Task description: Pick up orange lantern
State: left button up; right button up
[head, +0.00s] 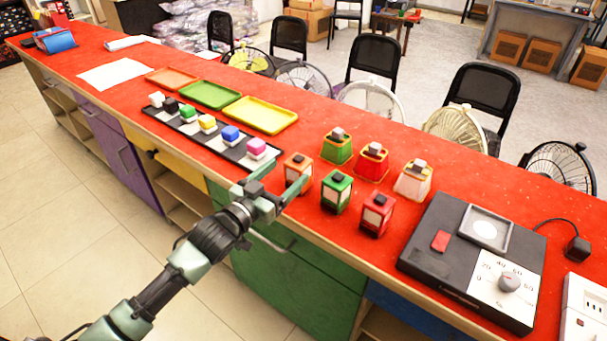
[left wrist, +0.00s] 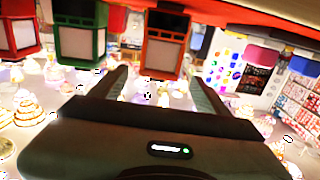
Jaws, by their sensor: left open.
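The orange lantern (head: 297,171) stands upright on the red counter, at the left of the front row of lanterns. My left gripper (head: 286,175) is open at its near side, with one finger towards each side of it. In the left wrist view, which is turned over, the orange lantern (left wrist: 165,42) is centred just beyond the open fingertips (left wrist: 156,73). I cannot tell whether the fingers touch it. The green lantern (head: 336,192) and the red lantern (head: 376,212) stand to its right. My right gripper is not in view.
Behind stand another green lantern (head: 337,147), a red one (head: 372,162) and a whitish one (head: 413,180). A black tray (head: 219,141) with coloured blocks lies close left. A black device with a dial (head: 474,262) sits to the right. Fans and chairs stand beyond the counter.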

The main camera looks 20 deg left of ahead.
aim_at(292, 167)
pick_arm(q)
jog(key=shift+w+d+r, duration=0.1)
jog(key=shift+w+r, duration=0.1)
jog(key=shift+w, duration=0.15)
jog(key=x, duration=0.4)
jog(key=shift+w+d+p, duration=0.2)
jog(key=shift+w+p, duration=0.05)
jog(key=shift+p, duration=0.1)
jog(key=shift+w, duration=0.25)
jog(key=shift+d, duration=0.1)
jog(key=shift+c, duration=0.6)
jog(key=c, duration=1.5)
grip_shut()
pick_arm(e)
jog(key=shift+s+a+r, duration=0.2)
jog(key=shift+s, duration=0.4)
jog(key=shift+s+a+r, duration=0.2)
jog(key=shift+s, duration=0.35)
